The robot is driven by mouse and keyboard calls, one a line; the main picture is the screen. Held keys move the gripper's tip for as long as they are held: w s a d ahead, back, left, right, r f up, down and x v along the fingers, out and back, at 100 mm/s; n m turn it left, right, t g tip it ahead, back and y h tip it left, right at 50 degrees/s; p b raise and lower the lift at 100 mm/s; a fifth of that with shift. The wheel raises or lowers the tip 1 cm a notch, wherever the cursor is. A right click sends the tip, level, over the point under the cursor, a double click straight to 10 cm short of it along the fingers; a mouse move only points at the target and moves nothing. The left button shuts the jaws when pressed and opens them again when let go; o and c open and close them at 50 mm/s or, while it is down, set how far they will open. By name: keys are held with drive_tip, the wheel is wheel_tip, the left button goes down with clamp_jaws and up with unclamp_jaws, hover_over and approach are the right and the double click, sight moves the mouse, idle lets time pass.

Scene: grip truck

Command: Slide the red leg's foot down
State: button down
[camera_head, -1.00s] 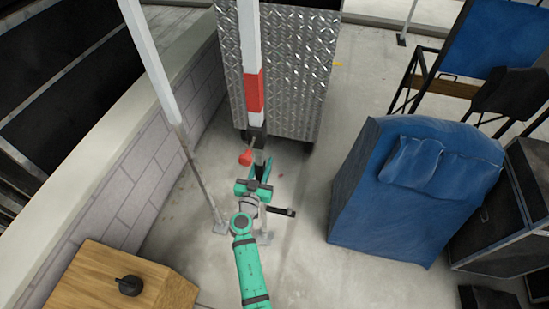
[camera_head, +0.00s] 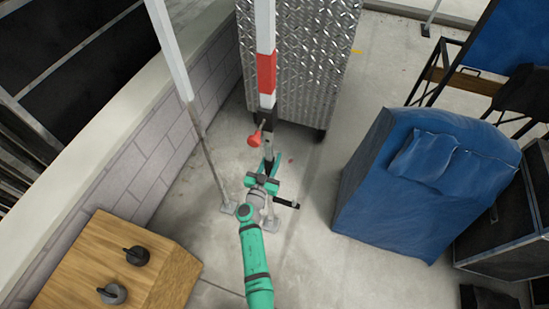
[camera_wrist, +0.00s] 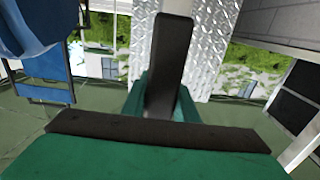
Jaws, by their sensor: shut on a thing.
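The red leg is a white post with a red band (camera_head: 266,72), upright in the head view beside a diamond-plate metal panel. A black clamp (camera_head: 266,118) with a red knob (camera_head: 254,140) sits below the band. A narrower grey inner leg (camera_head: 268,147) comes out beneath it. My gripper (camera_head: 268,166) is shut on this lower leg, below the clamp. The flat foot (camera_head: 272,227) shows just below and right of my wrist, close to the floor; I cannot tell whether it touches. In the wrist view a dark finger pad (camera_wrist: 172,65) between green parts hides the grip.
A second white post (camera_head: 172,55) stands to the left with its foot plate (camera_head: 229,207) on the floor. A low block wall (camera_head: 150,160) runs along the left. A wooden box (camera_head: 110,270) with dark knobs is lower left. A blue-covered stack (camera_head: 425,190) stands right, with bare floor between.

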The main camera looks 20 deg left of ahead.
drive_tip(key=c, duration=1.4)
unclamp_jaws()
drive_tip(key=shift+f, duration=0.25)
drive_tip(key=s, duration=1)
drive_tip(key=shift+s+a, duration=0.4)
drive_tip(key=s+d+f+g, duration=0.3)
drive_tip(key=s+d+f, duration=0.4)
drive_tip(key=s, duration=0.4)
drive_tip(key=s+d+r+n+g+y, duration=0.15)
drive_tip(key=s+d, duration=0.25)
drive_tip(key=s, duration=0.7)
drive_tip(key=s+d+r+t, duration=0.1)
drive_tip(key=s+d+r, duration=0.2)
drive_tip(key=s+r, duration=0.4)
drive_tip(key=s+d+r+t, duration=0.1)
drive_tip(key=s+d+r, duration=0.2)
drive_tip(key=s+r, duration=0.4)
wheel_tip(320, 180, up, 8)
drive_tip(key=shift+s+d+r+m, duration=0.1)
drive_tip(key=shift+s+d+m, duration=0.15)
drive_tip(key=shift+d+m, duration=0.1)
